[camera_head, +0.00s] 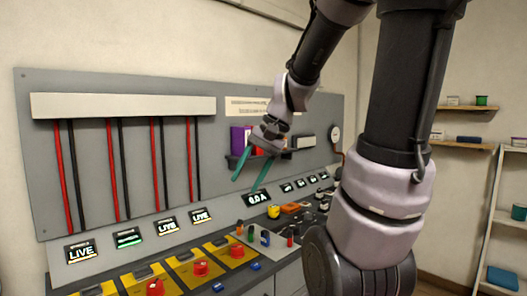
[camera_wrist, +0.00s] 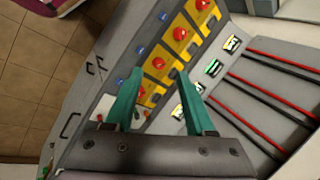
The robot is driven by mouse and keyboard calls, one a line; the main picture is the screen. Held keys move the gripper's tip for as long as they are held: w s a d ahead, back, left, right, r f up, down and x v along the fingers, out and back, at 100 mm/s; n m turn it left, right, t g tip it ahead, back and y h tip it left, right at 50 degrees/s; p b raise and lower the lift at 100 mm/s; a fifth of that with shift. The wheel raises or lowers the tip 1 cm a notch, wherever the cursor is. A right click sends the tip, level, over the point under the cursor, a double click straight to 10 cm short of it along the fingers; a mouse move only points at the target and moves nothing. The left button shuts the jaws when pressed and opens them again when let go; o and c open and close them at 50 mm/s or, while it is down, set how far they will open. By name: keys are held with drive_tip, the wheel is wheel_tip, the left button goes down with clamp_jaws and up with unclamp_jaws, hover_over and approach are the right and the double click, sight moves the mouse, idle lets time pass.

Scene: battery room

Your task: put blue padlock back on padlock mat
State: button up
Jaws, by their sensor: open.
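My gripper (camera_head: 250,178) is open and empty, its two teal fingers spread above the bench. In the wrist view the fingers (camera_wrist: 157,85) reach toward the yellow panels with nothing between them. Small blue pieces (camera_head: 255,266) lie in front of the yellow panels; blue pieces also show in the wrist view (camera_wrist: 137,72). I cannot tell whether any of them is the blue padlock. I cannot identify the padlock mat for certain.
Yellow panels with red knobs (camera_head: 201,268) line the bench front. Red and black bars (camera_head: 112,170) hang on the grey back panel (camera_head: 85,85). A small wall shelf with a purple box (camera_head: 237,139) is behind my gripper. Shelves (camera_head: 462,146) stand at the right.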

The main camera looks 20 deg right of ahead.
drive_tip(key=s+d+r+n+t+h, duration=0.2)
drive_tip(key=s+r+t, duration=0.2)
drive_tip(key=r, duration=0.3)
drive_tip(key=shift+s+n+h, duration=0.3)
drive_tip(key=shift+s+h, duration=0.1)
drive_tip(key=shift+s, duration=0.25)
idle(0.6)
